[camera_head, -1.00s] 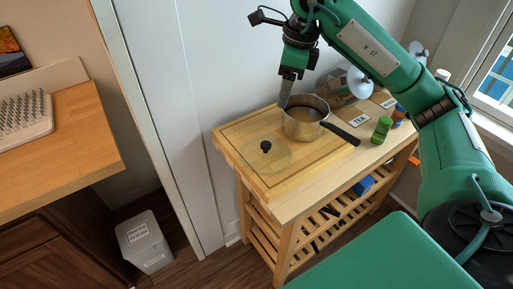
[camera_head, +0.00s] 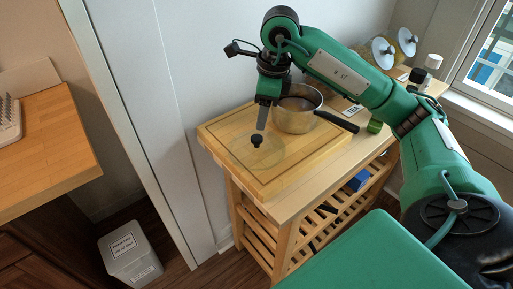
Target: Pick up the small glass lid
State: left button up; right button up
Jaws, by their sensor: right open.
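The small glass lid (camera_head: 266,155) is a clear disc with a black knob (camera_head: 257,140). It lies flat on the wooden cutting board (camera_head: 222,145) on top of the cart, to the left of the pot. My right gripper (camera_head: 262,118) points down just above and behind the knob, close to it in the picture. It is open and empty; whether its fingertips touch the knob cannot be told. My left gripper is out of view.
A metal pot (camera_head: 296,121) with a black handle (camera_head: 337,121) stands right beside my right gripper. A green-topped jar (camera_head: 375,126) and other small items stand at the cart's right end. A white bin (camera_head: 130,255) stands on the floor. The board's front left is clear.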

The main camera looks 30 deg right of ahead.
jog(key=f, duration=0.2)
jog(key=shift+w+a+f, duration=0.1)
jog(key=shift+a+f, duration=0.1)
jog(key=shift+f, duration=0.2)
jog(key=shift+a+f, duration=0.1)
jog(key=shift+f, duration=0.45)
jog(key=f, duration=0.2)
jog(key=f+p, duration=0.1)
jog(key=f, duration=0.1)
jog(key=shift+w+a, duration=0.15)
jog(key=shift+a, duration=0.2)
jog(key=c, duration=1)
jog(key=shift+c, duration=0.5)
jog(key=shift+r, duration=0.55)
notch_tip(320, 180, up, 13)
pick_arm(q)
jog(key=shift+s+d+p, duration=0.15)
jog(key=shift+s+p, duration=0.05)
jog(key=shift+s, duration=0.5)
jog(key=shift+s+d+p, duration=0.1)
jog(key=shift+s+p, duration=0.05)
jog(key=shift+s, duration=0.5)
pick_arm(e)
notch_tip(320, 180, up, 6)
send_over(257, 137)
jog(key=shift+d+f, duration=0.1)
